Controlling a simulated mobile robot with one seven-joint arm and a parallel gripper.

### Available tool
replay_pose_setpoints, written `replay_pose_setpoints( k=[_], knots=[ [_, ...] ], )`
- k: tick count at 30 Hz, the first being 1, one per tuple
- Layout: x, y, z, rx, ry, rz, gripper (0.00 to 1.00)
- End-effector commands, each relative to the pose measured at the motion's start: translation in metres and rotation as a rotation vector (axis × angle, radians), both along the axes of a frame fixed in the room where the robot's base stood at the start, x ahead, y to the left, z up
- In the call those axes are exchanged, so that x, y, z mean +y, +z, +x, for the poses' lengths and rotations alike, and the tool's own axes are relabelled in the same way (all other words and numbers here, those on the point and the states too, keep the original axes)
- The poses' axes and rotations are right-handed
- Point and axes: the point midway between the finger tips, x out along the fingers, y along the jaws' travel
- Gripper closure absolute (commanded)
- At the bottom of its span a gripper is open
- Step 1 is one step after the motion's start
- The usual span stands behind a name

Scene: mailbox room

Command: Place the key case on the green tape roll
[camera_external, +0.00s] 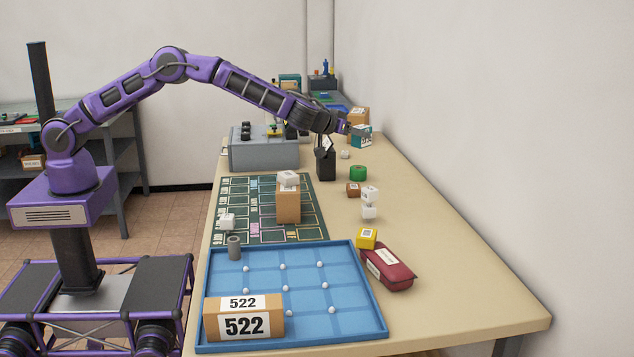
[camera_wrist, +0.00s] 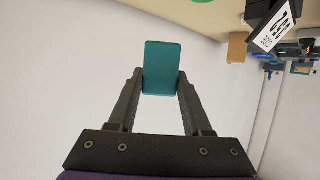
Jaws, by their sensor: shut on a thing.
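The key case, a teal box with a white label (camera_external: 362,137), is held at the tip of my gripper (camera_external: 349,129), above the far part of the table. In the wrist view the plain teal case (camera_wrist: 161,68) sits between the two dark fingers of my gripper (camera_wrist: 160,84), which press on its sides. The green tape roll (camera_external: 358,173) lies flat on the table, lower than the case and nearer the external camera. Only a green edge of the roll (camera_wrist: 203,1) shows at the top of the wrist view.
A black labelled holder (camera_external: 326,165) stands left of the roll. A grey machine (camera_external: 263,152) stands further left. The wall rises along the table's right side.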

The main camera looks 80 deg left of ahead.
Motion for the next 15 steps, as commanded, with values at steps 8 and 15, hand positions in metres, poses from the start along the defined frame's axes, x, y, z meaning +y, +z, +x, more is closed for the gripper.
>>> replay_pose_setpoints(
  k=[8,15],
  knots=[
    [0.080,-0.001,0.018,-0.001,0.134,0.001,1.00],
    [0.093,-0.027,0.019,0.001,0.155,0.003,1.00]
  ],
)
